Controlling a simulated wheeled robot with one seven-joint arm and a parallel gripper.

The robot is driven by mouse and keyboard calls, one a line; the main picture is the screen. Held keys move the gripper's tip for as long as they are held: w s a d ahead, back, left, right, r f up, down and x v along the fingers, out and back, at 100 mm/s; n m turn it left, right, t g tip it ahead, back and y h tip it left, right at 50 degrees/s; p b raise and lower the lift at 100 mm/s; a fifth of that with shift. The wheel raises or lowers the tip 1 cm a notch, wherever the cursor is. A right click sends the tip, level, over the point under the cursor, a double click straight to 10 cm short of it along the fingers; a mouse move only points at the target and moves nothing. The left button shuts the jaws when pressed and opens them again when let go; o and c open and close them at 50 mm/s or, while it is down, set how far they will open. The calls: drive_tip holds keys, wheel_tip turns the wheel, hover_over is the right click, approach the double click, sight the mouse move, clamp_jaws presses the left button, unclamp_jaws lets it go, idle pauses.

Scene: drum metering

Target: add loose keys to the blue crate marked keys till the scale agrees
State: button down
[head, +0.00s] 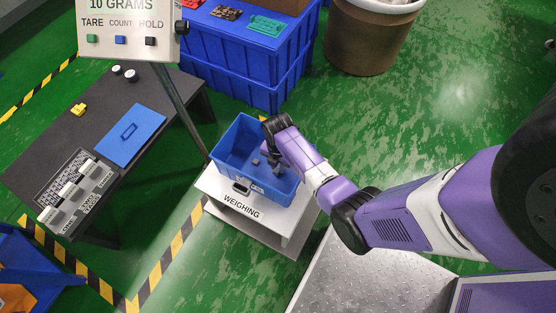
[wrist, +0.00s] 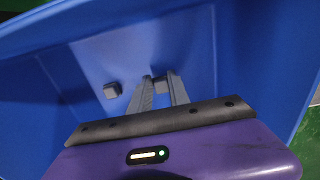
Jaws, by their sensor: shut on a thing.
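The blue crate (head: 231,137) stands on the white weighing platform (head: 225,197); a small label shows on its front, too small to read. My gripper (head: 272,158) reaches down inside the crate. In the wrist view its fingers (wrist: 161,82) are shut on a small grey key (wrist: 161,87), above or at the crate floor; I cannot tell which. Another small grey key (wrist: 112,90) lies apart, left of the fingers. In the head view a grey key (head: 256,162) shows beside the fingers. The scale display (head: 120,20) reads "10 GRAMS" in its visible part; its top is cut off.
Stacked blue crates (head: 240,80) and a brown drum (head: 365,40) stand behind. A post rises beside the platform. Green floor at right is clear.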

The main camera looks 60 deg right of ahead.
drive_tip(key=shift+f+b, duration=0.55)
drive_tip(key=shift+f, duration=0.2)
idle(0.3)
drive_tip(key=c, duration=1.1)
unclamp_jaws()
drive_tip(key=shift+c, duration=0.2)
drive_tip(key=shift+r, duration=0.15)
wheel_tip(320, 180, up, 8)
drive_tip(key=shift+f+p, duration=0.2)
drive_tip(key=shift+p, duration=0.7)
